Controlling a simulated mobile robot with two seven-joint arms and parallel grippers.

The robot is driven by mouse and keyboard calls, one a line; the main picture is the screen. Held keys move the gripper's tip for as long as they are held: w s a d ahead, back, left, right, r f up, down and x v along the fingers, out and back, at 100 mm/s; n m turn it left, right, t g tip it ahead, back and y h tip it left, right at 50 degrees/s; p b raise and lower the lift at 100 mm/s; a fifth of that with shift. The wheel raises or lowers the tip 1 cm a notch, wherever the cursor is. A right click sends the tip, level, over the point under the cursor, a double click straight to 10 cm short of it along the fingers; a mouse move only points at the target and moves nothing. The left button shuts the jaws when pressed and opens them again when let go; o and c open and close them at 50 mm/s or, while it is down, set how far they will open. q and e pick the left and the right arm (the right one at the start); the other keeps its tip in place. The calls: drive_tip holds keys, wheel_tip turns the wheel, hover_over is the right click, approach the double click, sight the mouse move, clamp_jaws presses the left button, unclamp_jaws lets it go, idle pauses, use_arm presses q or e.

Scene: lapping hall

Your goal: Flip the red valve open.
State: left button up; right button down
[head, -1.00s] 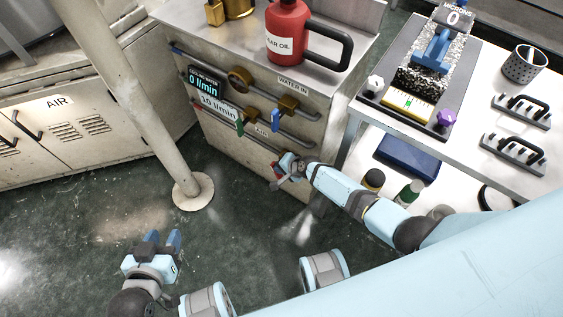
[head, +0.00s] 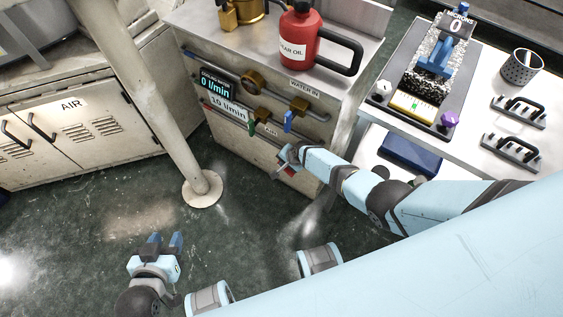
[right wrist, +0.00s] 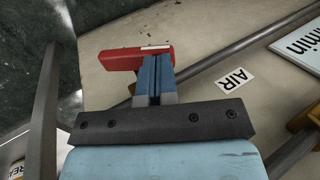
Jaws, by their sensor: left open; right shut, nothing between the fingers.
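The red valve handle (right wrist: 128,59) lies at the upper left of the right wrist view, a red bar with a white strip. A small red part of it (head: 290,171) shows beside my right gripper in the head view, low on the cabinet front. My right gripper (head: 284,156) is shut and empty. In the right wrist view its blue fingertips (right wrist: 155,62) are right at the right end of the handle; I cannot tell whether they touch it. My left gripper (head: 165,243) is open and empty, low over the floor at left.
The cabinet front carries pipes, a flow display (head: 216,87), a blue lever (head: 288,121) and a green lever (head: 251,127). An AIR label (right wrist: 234,80) is right of the handle. A pole (head: 150,95) stands left, a white bench (head: 478,113) right.

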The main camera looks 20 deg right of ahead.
drive_tip(key=shift+w+a, duration=0.15)
drive_tip(key=shift+a, duration=0.05)
drive_tip(key=shift+w+a+f, duration=0.2)
drive_tip(key=shift+w+a, duration=0.05)
drive_tip(key=shift+w, duration=0.05)
drive_tip(key=shift+w+a+f+b, duration=0.1)
drive_tip(key=shift+w+f+b, duration=0.05)
drive_tip(key=shift+b, duration=0.25)
use_arm(q)
drive_tip(key=shift+w+a+f, duration=0.15)
drive_tip(key=shift+a+f, duration=0.15)
drive_tip(key=shift+a, duration=0.1)
use_arm(e)
drive_tip(key=shift+w+a+f, duration=0.1)
drive_tip(key=shift+w, duration=0.1)
use_arm(q)
drive_tip(key=shift+b, duration=0.35)
use_arm(e)
drive_tip(key=shift+w+a+f, duration=0.1)
